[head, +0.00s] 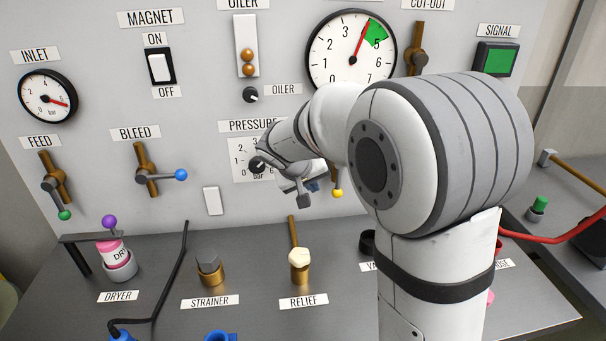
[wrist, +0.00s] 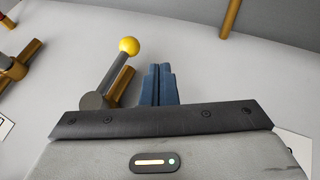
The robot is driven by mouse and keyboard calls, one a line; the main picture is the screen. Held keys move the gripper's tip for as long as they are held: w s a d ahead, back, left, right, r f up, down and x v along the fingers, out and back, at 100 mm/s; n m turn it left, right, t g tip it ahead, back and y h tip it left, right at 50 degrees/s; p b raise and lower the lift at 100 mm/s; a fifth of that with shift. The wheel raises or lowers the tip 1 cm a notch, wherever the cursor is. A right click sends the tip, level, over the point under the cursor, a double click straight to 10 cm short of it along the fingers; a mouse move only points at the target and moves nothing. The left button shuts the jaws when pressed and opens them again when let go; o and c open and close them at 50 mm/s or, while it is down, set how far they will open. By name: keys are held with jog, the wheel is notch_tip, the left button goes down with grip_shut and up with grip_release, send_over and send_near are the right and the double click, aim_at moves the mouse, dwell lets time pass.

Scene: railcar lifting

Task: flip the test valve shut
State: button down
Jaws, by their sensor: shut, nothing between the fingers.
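A valve lever with a yellow ball knob (head: 337,193) shows at the panel, mostly hidden behind my arm; no label for it is visible. In the wrist view its yellow knob (wrist: 129,46) tops a grey lever (wrist: 118,76) on a dark round pivot. A brass pipe (wrist: 127,88) lies behind the lever, and the lever runs roughly along it. My gripper (head: 314,186) is near the panel, left of the yellow knob. Its blue fingers (wrist: 160,84) are shut and empty, just right of the lever in the wrist view, with a small gap showing.
The bleed valve's blue-knobbed lever (head: 180,175) points across its pipe; the feed valve's green-knobbed lever (head: 64,214) points down. The pressure regulator knob (head: 257,165) is close left of my gripper. The relief valve (head: 300,262) stands on the bench below.

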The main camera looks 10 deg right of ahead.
aim_at(334, 189)
jog(key=d, duration=0.1)
jog(key=d+p, duration=0.1)
jog(key=w+d, duration=0.1)
jog(key=d, duration=0.1)
jog(key=shift+d+f, duration=0.1)
jog(key=shift+f, duration=0.2)
jog(key=shift+d+f+h+b, duration=0.15)
jog(key=shift+h+b, duration=0.15)
jog(key=shift+b, duration=0.5)
